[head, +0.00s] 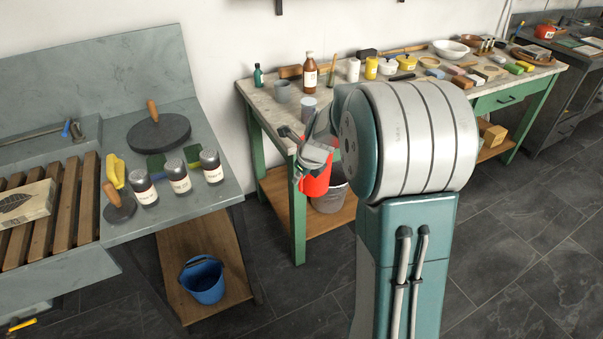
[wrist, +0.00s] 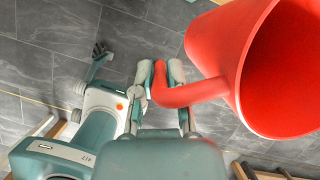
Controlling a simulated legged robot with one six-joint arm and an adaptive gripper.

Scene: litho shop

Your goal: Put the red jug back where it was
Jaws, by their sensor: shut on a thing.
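The red jug (head: 315,178) hangs in my gripper in the head view, in front of the green-legged table's left end. My gripper (head: 312,150) is partly hidden by my own arm. In the wrist view the jug (wrist: 222,62) fills the upper right, its wide open mouth facing the camera side. My gripper (wrist: 160,80) is shut on the jug's handle there, with a finger on each side of it. The jug is off any surface, with floor tiles behind it in the wrist view.
The green table's stone top (head: 345,95) holds bottles, tins, pots and a white bowl (head: 450,48). A grey bucket (head: 330,198) stands on its lower shelf. At left, a sink bench carries several jars and a round black slab (head: 158,134). A blue bucket (head: 203,281) sits below.

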